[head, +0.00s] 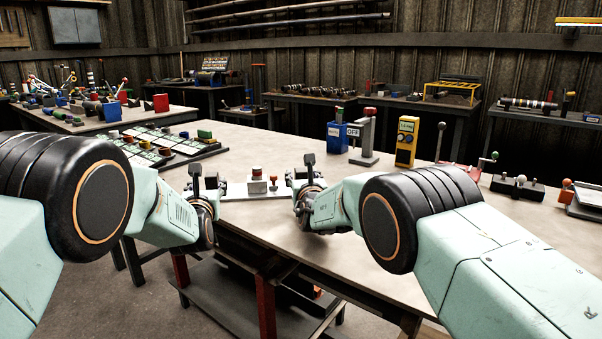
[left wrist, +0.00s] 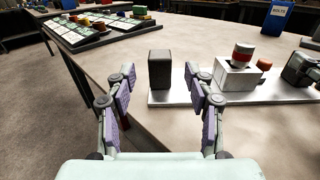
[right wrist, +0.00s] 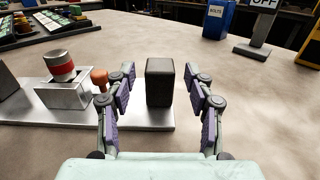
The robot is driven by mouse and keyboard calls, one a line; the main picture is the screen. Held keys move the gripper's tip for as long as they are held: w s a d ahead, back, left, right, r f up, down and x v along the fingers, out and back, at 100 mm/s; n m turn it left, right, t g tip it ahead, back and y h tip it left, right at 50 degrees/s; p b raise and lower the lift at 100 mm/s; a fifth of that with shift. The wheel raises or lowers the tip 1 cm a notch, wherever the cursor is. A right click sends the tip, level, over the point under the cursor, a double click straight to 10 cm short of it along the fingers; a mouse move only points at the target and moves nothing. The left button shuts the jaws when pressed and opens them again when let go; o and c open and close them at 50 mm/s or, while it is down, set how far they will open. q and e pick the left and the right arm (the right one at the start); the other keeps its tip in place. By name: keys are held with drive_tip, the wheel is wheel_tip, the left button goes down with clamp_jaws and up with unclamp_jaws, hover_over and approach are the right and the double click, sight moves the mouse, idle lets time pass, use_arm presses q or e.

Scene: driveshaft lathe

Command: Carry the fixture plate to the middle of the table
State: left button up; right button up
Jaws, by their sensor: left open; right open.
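The fixture plate (head: 238,193) is a flat silver plate near the table's front edge, between my grippers. It carries a pale block with a red-and-white cylinder, an orange knob and a dark upright block at each end. My left gripper (head: 208,177) is open; in the left wrist view the left dark block (left wrist: 160,70) stands ahead, in line with the gap between its fingers. My right gripper (head: 301,172) is open; in the right wrist view the right dark block (right wrist: 160,82) shows between its fingertips. Neither gripper visibly touches a block.
A panel set with several cards and coloured blocks (head: 165,146) lies at the table's left. The table's middle (head: 330,190) is largely clear.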

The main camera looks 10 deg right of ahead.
drive_tip(key=shift+s, duration=4.5)
drive_tip(key=shift+s, duration=0.1)
